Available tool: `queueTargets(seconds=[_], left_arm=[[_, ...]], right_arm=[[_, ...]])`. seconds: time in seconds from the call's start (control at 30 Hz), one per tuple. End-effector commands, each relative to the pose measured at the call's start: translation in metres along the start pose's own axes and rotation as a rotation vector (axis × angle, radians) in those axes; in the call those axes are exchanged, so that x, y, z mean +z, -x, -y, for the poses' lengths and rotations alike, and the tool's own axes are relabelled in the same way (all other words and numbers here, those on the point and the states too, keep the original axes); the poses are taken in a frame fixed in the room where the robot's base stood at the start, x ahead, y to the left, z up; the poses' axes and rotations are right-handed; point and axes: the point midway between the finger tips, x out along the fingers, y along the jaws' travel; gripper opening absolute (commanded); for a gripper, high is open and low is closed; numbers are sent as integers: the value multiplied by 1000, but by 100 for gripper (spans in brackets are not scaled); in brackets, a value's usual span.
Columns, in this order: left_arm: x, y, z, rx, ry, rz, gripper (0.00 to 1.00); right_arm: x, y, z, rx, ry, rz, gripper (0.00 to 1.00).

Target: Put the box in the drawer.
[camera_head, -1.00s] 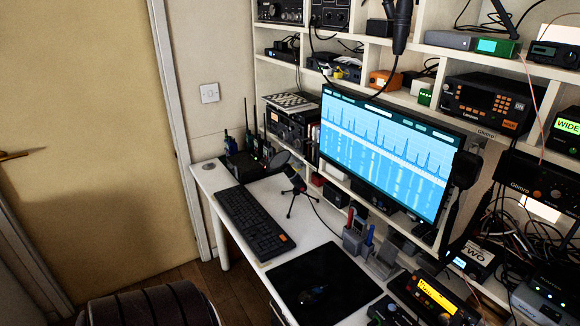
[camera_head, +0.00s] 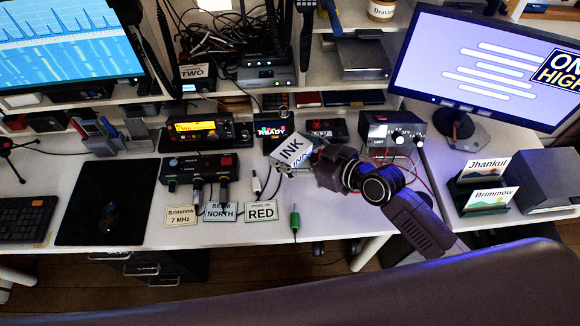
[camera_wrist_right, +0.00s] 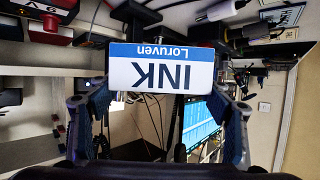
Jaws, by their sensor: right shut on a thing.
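My right gripper (camera_head: 303,162) is shut on the box, with a finger on either side in the right wrist view (camera_wrist_right: 160,100). A dark drawer unit (camera_head: 185,268) with silver handles stands under the desk at the left. Its drawers look shut, but the desk partly hides them. My left gripper is out of view.
Cards reading Brimmow, BEAM NORTH and RED (camera_head: 261,210) lie near the desk's front edge. A black control box (camera_head: 198,168) and a dark mat (camera_head: 106,205) lie left of the box. A purple-grey chair back (camera_head: 330,290) spans the foreground.

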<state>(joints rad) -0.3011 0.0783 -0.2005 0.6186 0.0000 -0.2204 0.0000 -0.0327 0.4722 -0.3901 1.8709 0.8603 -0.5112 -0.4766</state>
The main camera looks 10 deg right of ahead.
Motion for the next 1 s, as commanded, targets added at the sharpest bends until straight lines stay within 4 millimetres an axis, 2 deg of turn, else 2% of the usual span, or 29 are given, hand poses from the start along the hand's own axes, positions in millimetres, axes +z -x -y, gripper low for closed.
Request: queueTargets(seconds=[0.03,0.1,0.37,0.57,1.0], left_arm=[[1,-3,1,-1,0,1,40],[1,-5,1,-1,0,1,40],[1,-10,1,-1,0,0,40],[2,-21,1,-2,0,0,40],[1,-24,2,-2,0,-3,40]], right_arm=[[14,-6,0,0,-3,3,46],[26,-11,0,0,-1,1,46],[49,-21,0,0,-1,-1,46],[78,-32,0,0,-1,0,46],[85,-35,0,0,1,-1,46]])
